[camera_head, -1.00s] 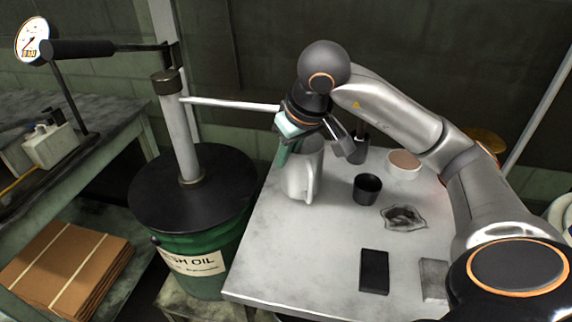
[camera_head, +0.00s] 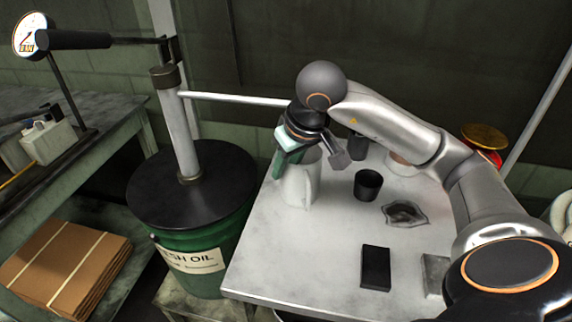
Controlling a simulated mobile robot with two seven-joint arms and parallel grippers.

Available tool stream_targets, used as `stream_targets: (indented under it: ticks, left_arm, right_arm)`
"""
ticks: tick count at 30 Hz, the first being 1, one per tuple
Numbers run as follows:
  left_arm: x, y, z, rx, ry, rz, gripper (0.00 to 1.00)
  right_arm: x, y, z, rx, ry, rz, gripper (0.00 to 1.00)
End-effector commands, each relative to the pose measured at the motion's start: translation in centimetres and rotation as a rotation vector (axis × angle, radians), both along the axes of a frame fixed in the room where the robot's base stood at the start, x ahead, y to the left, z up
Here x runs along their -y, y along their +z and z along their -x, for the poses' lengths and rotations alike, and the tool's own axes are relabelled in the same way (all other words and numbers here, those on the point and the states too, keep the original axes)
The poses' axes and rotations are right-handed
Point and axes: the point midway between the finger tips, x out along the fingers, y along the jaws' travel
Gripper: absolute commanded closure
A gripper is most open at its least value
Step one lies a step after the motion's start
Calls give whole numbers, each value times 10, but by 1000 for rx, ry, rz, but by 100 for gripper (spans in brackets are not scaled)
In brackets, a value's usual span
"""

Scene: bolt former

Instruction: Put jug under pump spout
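The white jug (camera_head: 299,187) stands upright at the left far part of the light table; its top is partly hidden by my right gripper. My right gripper (camera_head: 311,160) is above and around the jug's top, with its fingers spread, one on each side; I cannot tell whether they touch it. The pump (camera_head: 181,130) rises from the green oil drum (camera_head: 190,245) left of the table. Its spout (camera_head: 240,99) is a thin pale pipe running right, ending behind my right gripper. My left gripper is not in view.
On the table (camera_head: 275,265) are a black cup (camera_head: 367,186), a crumpled grey rag (camera_head: 405,213) and a black block (camera_head: 375,268). A red can with a brass lid (camera_head: 484,137) stands behind my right arm. Cardboard (camera_head: 65,270) lies at lower left. The table's front left is clear.

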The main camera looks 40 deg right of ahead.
Motion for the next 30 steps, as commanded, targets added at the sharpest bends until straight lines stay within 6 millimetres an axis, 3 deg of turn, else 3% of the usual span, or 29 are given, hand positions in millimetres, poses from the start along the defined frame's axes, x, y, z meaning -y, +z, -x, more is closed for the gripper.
stream_targets:
  ticks: [12,24,30]
  left_arm:
    - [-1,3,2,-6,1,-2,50]
    - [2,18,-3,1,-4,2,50]
    - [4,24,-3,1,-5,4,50]
  right_arm:
    - [0,8,1,2,0,-1,62]
    - [-2,85,31,6,0,0,62]
    - [-2,110,42,3,0,0,62]
